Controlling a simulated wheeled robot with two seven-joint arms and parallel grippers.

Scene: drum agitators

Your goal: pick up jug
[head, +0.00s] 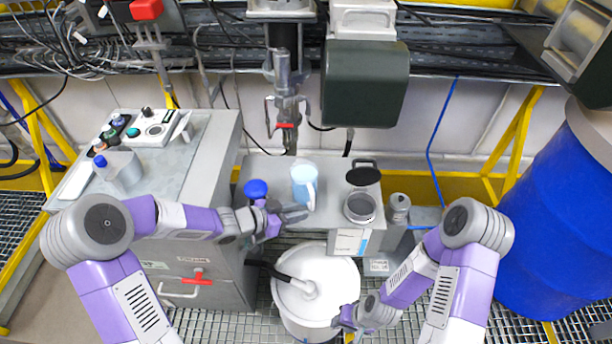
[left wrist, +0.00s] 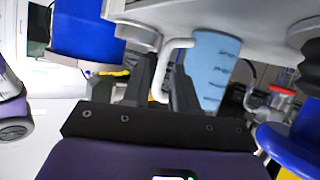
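My left gripper (head: 294,213) is at the jug's front lower side in the head view. In the left wrist view the left gripper (left wrist: 163,85) is open, its fingers on either side of the handle; contact cannot be told. My right gripper (head: 347,322) is low, beside the white drum; its opening is unclear.
A blue-topped item (head: 256,188) stands left of the jug. A grey round container (head: 359,207) and a small metal canister (head: 398,207) stand to its right. A metal tap fitting (head: 285,100) hangs behind. The white lidded drum (head: 318,300) is below the bench.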

